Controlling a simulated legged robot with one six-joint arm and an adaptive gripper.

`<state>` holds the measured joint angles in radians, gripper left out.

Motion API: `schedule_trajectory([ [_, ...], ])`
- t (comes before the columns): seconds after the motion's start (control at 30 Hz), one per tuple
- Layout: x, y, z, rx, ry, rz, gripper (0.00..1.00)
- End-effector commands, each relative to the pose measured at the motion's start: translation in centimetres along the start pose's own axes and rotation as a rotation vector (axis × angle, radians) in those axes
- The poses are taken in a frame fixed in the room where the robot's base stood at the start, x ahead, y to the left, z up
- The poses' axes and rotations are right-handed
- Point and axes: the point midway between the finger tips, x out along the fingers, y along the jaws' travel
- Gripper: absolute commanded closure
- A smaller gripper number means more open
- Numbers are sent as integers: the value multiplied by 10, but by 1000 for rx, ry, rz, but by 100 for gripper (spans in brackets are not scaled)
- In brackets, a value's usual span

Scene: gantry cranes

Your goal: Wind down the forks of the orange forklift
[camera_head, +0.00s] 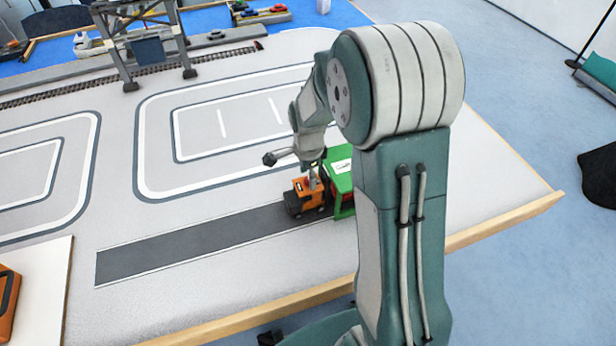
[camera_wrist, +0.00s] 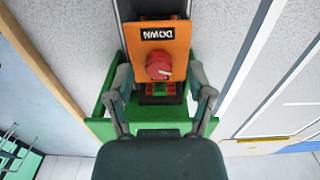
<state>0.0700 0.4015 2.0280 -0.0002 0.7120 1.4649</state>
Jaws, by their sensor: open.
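The orange forklift (camera_head: 295,203) stands on the dark road strip, against a green structure (camera_head: 341,180). In the wrist view the forklift's orange top (camera_wrist: 180,48) carries a black label reading DOWN and a round red knob (camera_wrist: 158,66) with a white mark. My gripper (camera_wrist: 159,72) is open, with one finger on each side of the knob and clear gaps between. I cannot tell how high the fingertips are above it. In the head view my gripper (camera_head: 312,176) is over the forklift, small and partly hidden by my arm. The forks are not clearly visible.
The green structure's walls (camera_wrist: 100,128) lie close around my fingers. The dark road strip (camera_head: 180,246) runs left from the forklift. A wooden table edge (camera_head: 500,218) is at the front right. A grey crane frame (camera_head: 140,45) stands far left, and an orange object (camera_head: 8,300) sits front left.

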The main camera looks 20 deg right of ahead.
Motion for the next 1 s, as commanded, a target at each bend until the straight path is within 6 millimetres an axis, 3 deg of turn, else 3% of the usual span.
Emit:
schedule_trajectory([
  [0.37, 9, 0, 0, 0, 0, -1, 31],
  [0.43, 9, 0, 0, 0, 0, 0, 54],
  [0.53, 9, 0, 0, 0, 0, 0, 98],
  [1.0, 10, 0, 0, -45, 0, 0, 100],
])
